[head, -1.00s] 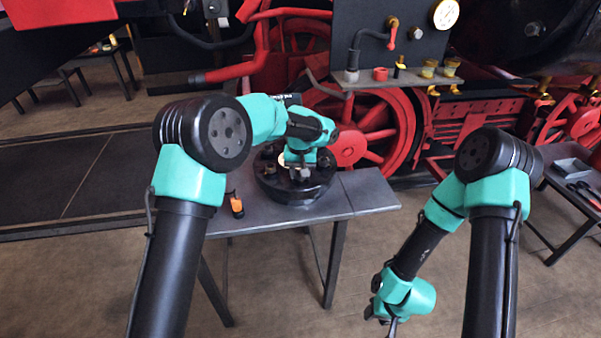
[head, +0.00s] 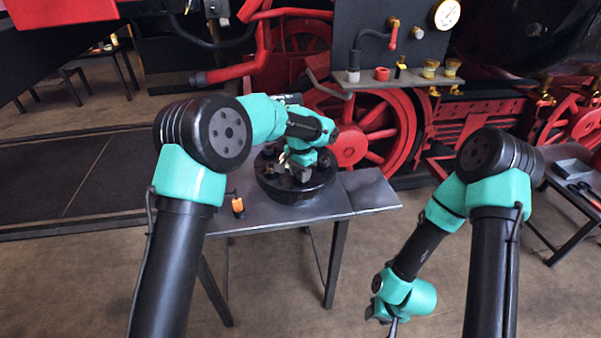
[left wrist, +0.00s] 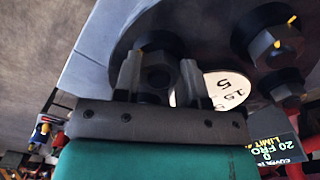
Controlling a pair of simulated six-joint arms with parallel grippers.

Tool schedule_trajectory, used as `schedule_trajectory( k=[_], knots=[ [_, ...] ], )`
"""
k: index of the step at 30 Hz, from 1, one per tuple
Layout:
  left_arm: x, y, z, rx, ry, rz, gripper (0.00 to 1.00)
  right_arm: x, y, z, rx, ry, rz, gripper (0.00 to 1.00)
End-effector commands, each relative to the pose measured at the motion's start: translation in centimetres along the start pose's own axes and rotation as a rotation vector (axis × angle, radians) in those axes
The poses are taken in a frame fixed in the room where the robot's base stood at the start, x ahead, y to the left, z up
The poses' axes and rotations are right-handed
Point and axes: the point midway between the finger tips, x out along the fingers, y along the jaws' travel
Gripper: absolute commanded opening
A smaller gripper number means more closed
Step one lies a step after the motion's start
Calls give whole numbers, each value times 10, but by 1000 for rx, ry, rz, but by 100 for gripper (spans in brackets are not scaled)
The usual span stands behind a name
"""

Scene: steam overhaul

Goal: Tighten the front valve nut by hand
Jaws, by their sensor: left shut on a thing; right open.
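The round black valve cover (head: 290,195) lies on the small grey table, with several hex nuts on studs around its rim. My left gripper (head: 299,176) reaches down over its front part. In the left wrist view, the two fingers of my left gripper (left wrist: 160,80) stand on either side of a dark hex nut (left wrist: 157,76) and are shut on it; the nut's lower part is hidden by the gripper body. My right gripper (head: 386,321) hangs low, away from the table, open and empty; its fingers show only partly.
An orange-and-black tool (head: 237,206) stands on the table (head: 369,190) left of the cover. A numbered white disc (left wrist: 222,88) and other nuts (left wrist: 275,45) are close to the left fingers. The red locomotive wheel (head: 372,128) rises behind. The table's right end is clear.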

Motion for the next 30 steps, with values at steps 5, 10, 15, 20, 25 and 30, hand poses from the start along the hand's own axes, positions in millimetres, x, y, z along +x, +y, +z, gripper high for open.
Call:
schedule_trajectory(
  k=[5,10,15,20,25,30],
  knots=[
    [-2,-1,-1,60,4,-2,14,0,0,0,0,0,0,43],
    [-2,-1,-1,80,4,-3,14,0,0,0,0,0,0,43],
    [-2,-1,-1,81,4,-3,14,0,0,0,0,0,0,43],
    [-2,-1,-1,81,5,-3,40,0,0,0,0,0,0,43],
    [-2,-1,-1,80,3,-2,56,0,0,0,0,0,0,43],
    [-1,0,0,80,2,-1,64,0,0,0,0,0,0,43]
  ],
)
